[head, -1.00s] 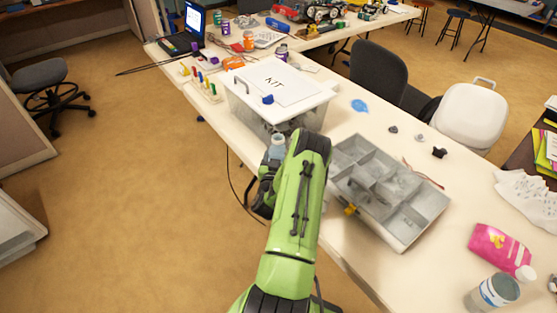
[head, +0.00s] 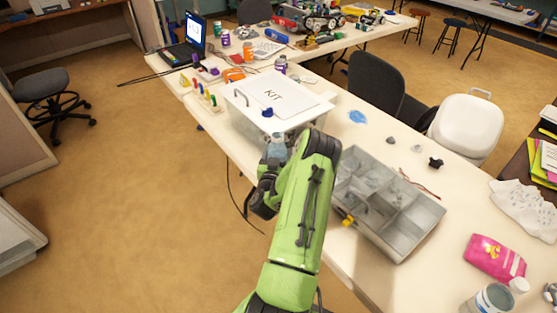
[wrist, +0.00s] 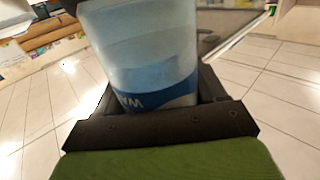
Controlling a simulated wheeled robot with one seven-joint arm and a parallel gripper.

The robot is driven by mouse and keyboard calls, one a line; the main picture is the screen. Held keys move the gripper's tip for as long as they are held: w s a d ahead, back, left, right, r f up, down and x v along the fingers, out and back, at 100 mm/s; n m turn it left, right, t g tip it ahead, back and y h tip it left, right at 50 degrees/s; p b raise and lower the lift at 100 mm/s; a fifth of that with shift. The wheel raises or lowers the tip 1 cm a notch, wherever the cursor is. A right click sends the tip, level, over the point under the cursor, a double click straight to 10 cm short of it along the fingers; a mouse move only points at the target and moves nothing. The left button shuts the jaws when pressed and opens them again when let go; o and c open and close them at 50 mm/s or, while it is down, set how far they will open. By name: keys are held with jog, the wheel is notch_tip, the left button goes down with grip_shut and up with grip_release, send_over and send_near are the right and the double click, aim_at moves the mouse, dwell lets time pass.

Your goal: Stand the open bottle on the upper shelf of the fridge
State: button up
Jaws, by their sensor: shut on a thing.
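The bottle (head: 277,147) is pale blue and see-through, and it is held in my gripper beside the long table's left edge. In the wrist view the bottle (wrist: 150,50) fills the upper middle, with a blue label band low on it; its top is out of the picture. My gripper (wrist: 155,98) is shut on the bottle, its fingertips mostly hidden behind it. In the head view my arm covers most of the gripper. The fridge's upper shelf is not clearly seen. A white cabinet-like thing (head: 14,232) at the left edge is cut off, and I cannot tell whether it is the fridge.
On the table stand a clear lidded kit box (head: 285,92), a grey compartment tray (head: 418,222), a pink packet (head: 494,257) and a jar (head: 489,300). An office chair (head: 50,88) stands at the far left. The floor (head: 130,205) left of the table is open.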

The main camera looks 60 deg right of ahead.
notch_tip(320, 180, up, 12)
jog(key=p, duration=0.6)
jog(key=w+a+r+n+t+y, duration=0.25)
jog(key=w+a+n+t, duration=0.2)
jog(key=w+a, duration=0.6)
jog(key=w+a+r+n+t+y, duration=0.1)
jog(key=w+a+n+t+y, duration=0.4)
jog(key=w+a, duration=0.6)
jog(key=w+a+r+n+t+y, duration=0.1)
jog(key=a+y, duration=0.4)
jog(key=a, duration=0.8)
jog(key=w+a+r+n+t+y, duration=0.1)
jog(key=a+r+n+t+y, duration=0.1)
jog(key=a, duration=1.2)
jog(key=n+t+y, duration=0.1)
jog(key=n+y, duration=0.1)
jog(key=y, duration=0.1)
jog(key=shift+w, duration=0.4)
jog(key=shift+n, duration=0.25)
